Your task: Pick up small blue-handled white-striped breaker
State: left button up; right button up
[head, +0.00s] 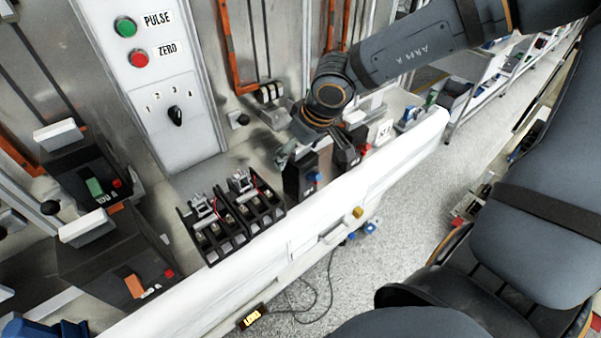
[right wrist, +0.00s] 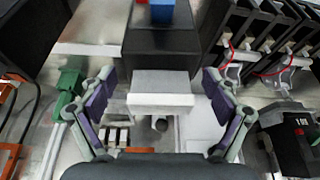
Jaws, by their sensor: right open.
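The small black breaker with a blue handle (head: 316,178) stands at the bench's front edge in the head view. In the right wrist view a black breaker body (right wrist: 162,52) has a blue handle at the top edge and a white block at its near end. My right gripper (head: 290,153) is just above and behind the breaker in the head view. In the right wrist view my right gripper (right wrist: 160,108) is open, its two fingers apart on either side of the white block. Whether they touch it is unclear. My left gripper is not in view.
Two open black fuse holders (head: 230,215) stand left of the breaker. Larger breakers with green (head: 95,187) and orange (head: 133,285) handles are farther left. Another small dark breaker (head: 345,150) stands close on the right. A white panel with PULSE and ZERO buttons (head: 139,58) rises behind.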

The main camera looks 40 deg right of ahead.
jog(key=shift+w+f, duration=0.3)
jog(key=shift+f, duration=0.35)
jog(key=shift+w+a+f, duration=0.15)
jog(key=shift+w, duration=0.05)
jog(key=shift+s, duration=0.2)
jog(key=c, duration=0.5)
jog(key=shift+w, duration=0.1)
jog(key=c, duration=1.1)
jog(key=shift+c, duration=0.9)
jog(key=shift+r, duration=0.25)
